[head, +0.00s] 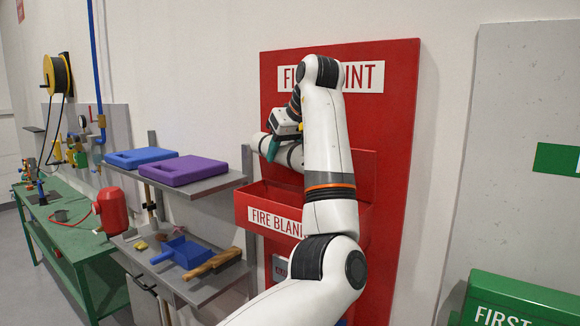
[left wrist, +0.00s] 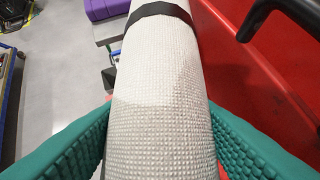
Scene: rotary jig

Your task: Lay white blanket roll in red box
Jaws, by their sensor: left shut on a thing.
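The white blanket roll (left wrist: 160,75) fills the middle of the left wrist view, a textured cylinder with a dark band near its far end. My left gripper (left wrist: 160,140) is shut on it, a green ribbed finger on each side. In the head view the gripper (head: 274,148) holds the roll (head: 291,156) above the red box (head: 262,216), near the red board. The red box has an open top and a "FIRE BLAN…" label. My left arm hides its right part and much of the roll. I cannot see inside the box. My right gripper is not in view.
The red fire point board (head: 395,130) rises behind the box. A grey shelf (head: 215,188) with blue and purple cases (head: 187,170) stands close on the left. A lower shelf holds a blue dustpan (head: 181,251) and a brush. A green first aid box (head: 515,296) is at lower right.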

